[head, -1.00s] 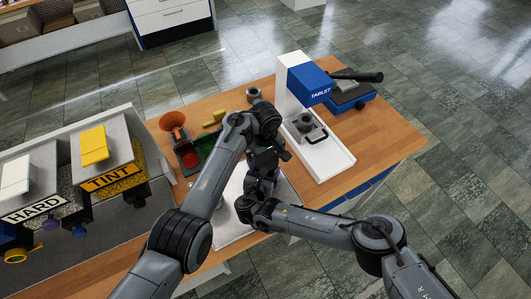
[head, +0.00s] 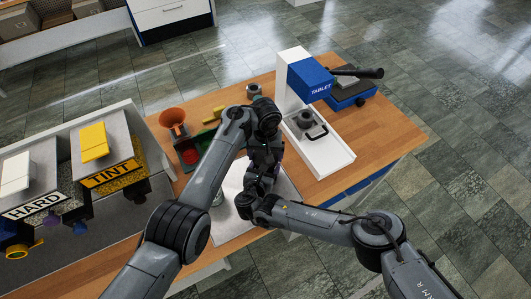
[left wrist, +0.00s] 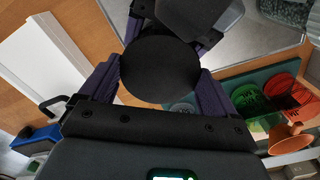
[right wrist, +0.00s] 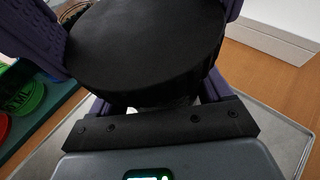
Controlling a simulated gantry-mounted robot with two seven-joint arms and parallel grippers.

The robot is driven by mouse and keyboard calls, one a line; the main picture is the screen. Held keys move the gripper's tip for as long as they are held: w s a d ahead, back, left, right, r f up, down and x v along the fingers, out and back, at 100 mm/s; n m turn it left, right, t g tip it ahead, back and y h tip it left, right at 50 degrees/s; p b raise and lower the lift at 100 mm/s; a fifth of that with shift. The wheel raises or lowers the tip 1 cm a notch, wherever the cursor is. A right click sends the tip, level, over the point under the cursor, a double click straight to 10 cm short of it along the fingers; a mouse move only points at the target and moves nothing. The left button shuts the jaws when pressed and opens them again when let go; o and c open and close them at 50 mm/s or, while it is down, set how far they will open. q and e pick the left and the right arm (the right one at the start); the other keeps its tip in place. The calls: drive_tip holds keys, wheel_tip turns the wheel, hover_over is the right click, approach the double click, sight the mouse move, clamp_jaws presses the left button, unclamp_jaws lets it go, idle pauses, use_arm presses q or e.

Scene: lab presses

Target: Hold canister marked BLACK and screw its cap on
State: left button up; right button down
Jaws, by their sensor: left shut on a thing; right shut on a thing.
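My left gripper (left wrist: 160,66) has its purple fingers on either side of a round black piece (left wrist: 160,72), whose flat face shows in the left wrist view. Part of the right gripper shows behind the left one's piece. In the head view the two hands meet over the pale tray (head: 232,228). Dark arm parts hide the canister and cap there. No BLACK label is readable, and I cannot tell which piece is the cap.
The TABLET press (head: 310,80) stands on the wooden table to the right, with a black-handled blue device (head: 352,92) behind it. An orange funnel (head: 172,120) and a green tray (head: 200,148) stand left. The TINT (head: 110,176) and HARD (head: 35,206) dispensers are farther left.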

use_arm(q)
drive_tip(key=m, duration=1)
drive_tip(key=shift+m, duration=0.3)
drive_tip(key=o, duration=0.9)
drive_tip(key=shift+c, duration=0.2)
drive_tip(key=shift+r, duration=2.25)
